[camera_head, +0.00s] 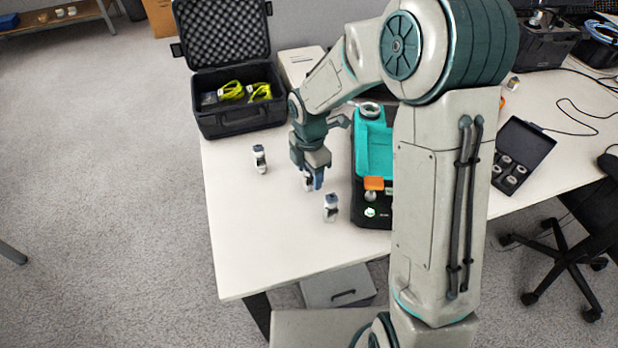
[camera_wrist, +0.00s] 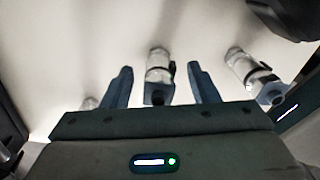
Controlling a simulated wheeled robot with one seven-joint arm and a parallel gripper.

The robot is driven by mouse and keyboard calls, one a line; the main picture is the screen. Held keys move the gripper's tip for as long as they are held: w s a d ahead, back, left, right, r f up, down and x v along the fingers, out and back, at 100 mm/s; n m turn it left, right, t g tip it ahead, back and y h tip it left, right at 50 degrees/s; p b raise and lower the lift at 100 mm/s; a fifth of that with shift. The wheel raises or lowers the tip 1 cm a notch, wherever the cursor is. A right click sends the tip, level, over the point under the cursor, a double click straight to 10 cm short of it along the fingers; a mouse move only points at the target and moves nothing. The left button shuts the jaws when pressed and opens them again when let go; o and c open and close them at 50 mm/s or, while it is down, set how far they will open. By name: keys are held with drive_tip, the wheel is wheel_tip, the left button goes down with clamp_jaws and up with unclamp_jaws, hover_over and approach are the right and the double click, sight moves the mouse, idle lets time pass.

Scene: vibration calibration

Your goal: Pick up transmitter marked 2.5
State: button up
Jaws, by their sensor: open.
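Three small white-and-dark transmitters are on the white table; no marking such as 2.5 is readable on any of them. One transmitter (camera_head: 259,158) stands left of my gripper (camera_head: 314,180). Another transmitter (camera_head: 330,207) stands to the front right. The third (camera_head: 307,183) is at my gripper, partly hidden by the blue fingers. In the wrist view this middle transmitter (camera_wrist: 158,66) shows between the open fingers (camera_wrist: 160,75), with a gap on each side. A second transmitter (camera_wrist: 245,68) is to the right, and a third (camera_wrist: 90,103) is partly hidden at left.
A black and teal device (camera_head: 373,150) with an orange part stands just right of my gripper. An open black foam-lined case (camera_head: 240,121) with yellow-green items is at the back left. A small open case (camera_head: 523,150) lies at right. The table's front left is clear.

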drive_tip(key=shift+f, duration=0.45)
drive_tip(key=shift+c, duration=0.3)
drive_tip(key=c, duration=1.1)
drive_tip(key=shift+r, duration=0.15)
